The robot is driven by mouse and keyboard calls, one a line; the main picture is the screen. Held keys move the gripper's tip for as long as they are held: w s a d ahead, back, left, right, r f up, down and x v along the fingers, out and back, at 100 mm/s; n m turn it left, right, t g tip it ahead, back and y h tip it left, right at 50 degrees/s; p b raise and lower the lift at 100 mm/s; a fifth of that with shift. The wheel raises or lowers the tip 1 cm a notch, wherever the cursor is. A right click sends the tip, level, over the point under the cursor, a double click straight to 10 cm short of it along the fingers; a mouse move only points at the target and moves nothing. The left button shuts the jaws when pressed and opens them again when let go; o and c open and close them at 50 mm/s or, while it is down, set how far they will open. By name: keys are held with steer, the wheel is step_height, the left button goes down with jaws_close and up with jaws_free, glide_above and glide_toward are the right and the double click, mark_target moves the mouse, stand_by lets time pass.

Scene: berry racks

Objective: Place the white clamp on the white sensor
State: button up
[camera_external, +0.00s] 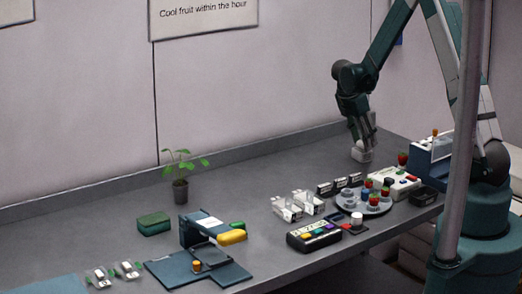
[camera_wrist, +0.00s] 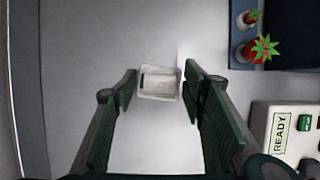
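A small white block-like thing (camera_external: 362,154) stands on the bench directly below my gripper. In the wrist view it is a pale, rounded box (camera_wrist: 160,83) with a recessed top and a dark green mark at its left. I cannot tell whether it is the white clamp or the white sensor. My gripper (camera_external: 358,140) points down at it. In the wrist view the fingers (camera_wrist: 160,88) are apart, one to each side of the box; contact is not clear. Two white open-shaped pieces (camera_external: 287,208) (camera_external: 308,202) stand mid-bench; their identity is unclear.
A round tray (camera_external: 364,210) with berries and small cups lies right of centre, beside a white device (camera_external: 395,183); the device's READY label (camera_wrist: 280,132) shows in the wrist view. A button box (camera_external: 314,237) stands in front.

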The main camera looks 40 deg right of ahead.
steer(key=shift+r, duration=0.2)
steer(key=v, duration=1.2)
stand_by(0.5)
steer(key=shift+a, duration=0.1)
stand_by(0.3)
